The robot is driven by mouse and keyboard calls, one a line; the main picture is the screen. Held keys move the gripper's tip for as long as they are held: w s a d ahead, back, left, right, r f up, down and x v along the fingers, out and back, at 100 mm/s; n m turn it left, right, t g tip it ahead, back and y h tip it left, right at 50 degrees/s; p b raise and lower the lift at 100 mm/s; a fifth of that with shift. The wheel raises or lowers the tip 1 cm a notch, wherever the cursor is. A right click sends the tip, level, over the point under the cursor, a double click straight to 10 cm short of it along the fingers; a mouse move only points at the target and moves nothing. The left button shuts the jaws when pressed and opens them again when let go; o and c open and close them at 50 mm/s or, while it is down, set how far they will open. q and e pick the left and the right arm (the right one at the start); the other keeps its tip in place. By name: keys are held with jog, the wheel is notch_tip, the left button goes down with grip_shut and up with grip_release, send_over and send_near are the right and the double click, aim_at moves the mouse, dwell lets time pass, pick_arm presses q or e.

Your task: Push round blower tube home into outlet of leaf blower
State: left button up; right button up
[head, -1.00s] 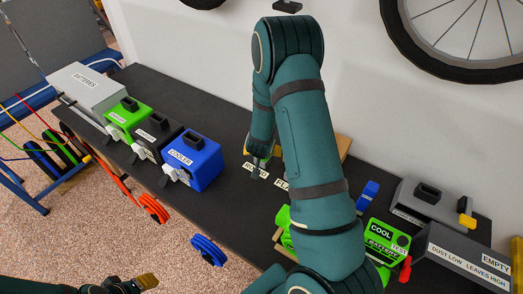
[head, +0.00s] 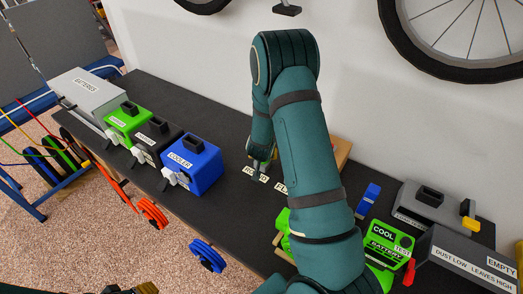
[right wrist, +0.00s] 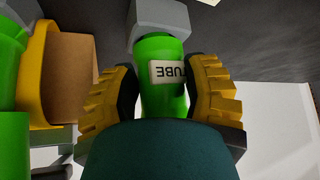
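In the right wrist view a green tube (right wrist: 155,100) with a label reading TUBE stands between the two yellow-and-black fingers of my right gripper (right wrist: 162,85). The fingers are apart, with a narrow gap on the left side; contact on the right is unclear. In the head view my right gripper (head: 260,168) is low over the bench by the ROUND label, and the tube is mostly hidden there. A green body (head: 283,222), possibly the leaf blower, is largely hidden behind my right arm. My left gripper (head: 146,288) barely shows at the bottom edge.
A blue COOLER box (head: 195,165) stands left of my right gripper. Green and black boxes and a grey BATTERIES case (head: 88,90) lie beyond. At right are a green COOL BATTERY TEST unit (head: 388,242) and grey boxes.

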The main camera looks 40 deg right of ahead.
jog(key=shift+s+f+p, duration=0.1)
jog(key=shift+s+p, duration=0.15)
jog(key=shift+p, duration=0.45)
jog(key=shift+c, duration=0.2)
dwell(0.4)
jog(key=shift+w+d+r+p, duration=0.15)
jog(key=shift+w+r+p, duration=0.05)
jog(key=shift+r+p, duration=0.35)
jog(key=shift+w+r+p, duration=0.1)
jog(key=shift+r+p, duration=1.3)
jog(key=shift+r, duration=0.5)
